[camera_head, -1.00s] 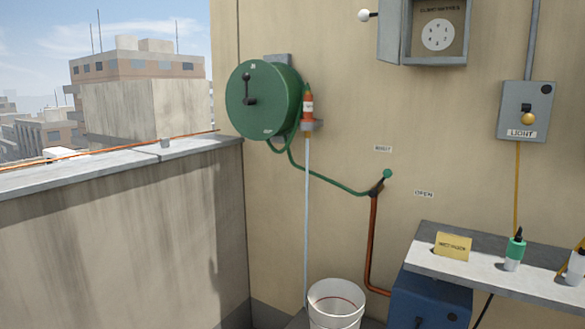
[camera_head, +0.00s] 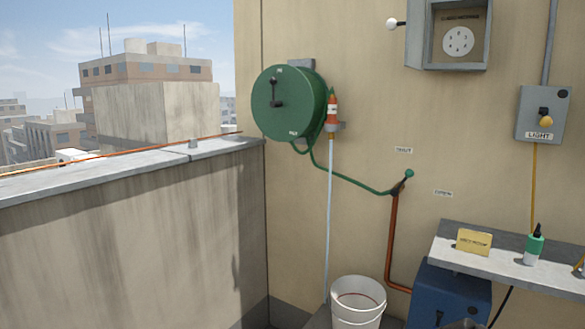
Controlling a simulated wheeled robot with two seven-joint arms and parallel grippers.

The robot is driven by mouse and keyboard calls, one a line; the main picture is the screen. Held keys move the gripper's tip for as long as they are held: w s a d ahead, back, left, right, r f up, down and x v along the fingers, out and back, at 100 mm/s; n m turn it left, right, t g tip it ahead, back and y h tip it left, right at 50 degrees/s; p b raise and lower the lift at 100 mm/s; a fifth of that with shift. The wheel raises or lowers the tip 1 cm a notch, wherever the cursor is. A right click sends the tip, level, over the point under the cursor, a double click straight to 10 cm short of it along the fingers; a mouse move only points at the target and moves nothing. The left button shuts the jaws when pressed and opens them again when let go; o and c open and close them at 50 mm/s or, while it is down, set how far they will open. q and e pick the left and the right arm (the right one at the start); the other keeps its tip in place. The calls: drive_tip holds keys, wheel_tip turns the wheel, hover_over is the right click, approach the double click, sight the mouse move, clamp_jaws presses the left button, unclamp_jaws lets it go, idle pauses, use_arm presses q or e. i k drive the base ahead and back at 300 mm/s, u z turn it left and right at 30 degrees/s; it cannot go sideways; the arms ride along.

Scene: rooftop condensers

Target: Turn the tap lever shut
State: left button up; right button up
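The tap lever (camera_head: 408,175) is green with a round end and sits on the wall at the top of a copper pipe (camera_head: 392,240). It tilts up and to the right. A small label (camera_head: 403,150) is above it and another label (camera_head: 443,193) is to its right; I cannot read either clearly. The green hose (camera_head: 350,183) runs from the hose reel (camera_head: 285,103) to the tap. Neither of my grippers can be made out in this view.
A white bucket (camera_head: 357,300) stands below the tap, beside a blue box (camera_head: 445,293). A shelf (camera_head: 505,265) at the right holds a yellow card (camera_head: 474,241) and a green-topped bottle (camera_head: 534,246). A grey light switch box (camera_head: 543,113) hangs above. A parapet (camera_head: 130,215) closes the left.

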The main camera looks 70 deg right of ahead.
sight(408, 173)
drive_tip(key=u, duration=0.45)
drive_tip(key=k, duration=2.1)
drive_tip(key=z, duration=0.45)
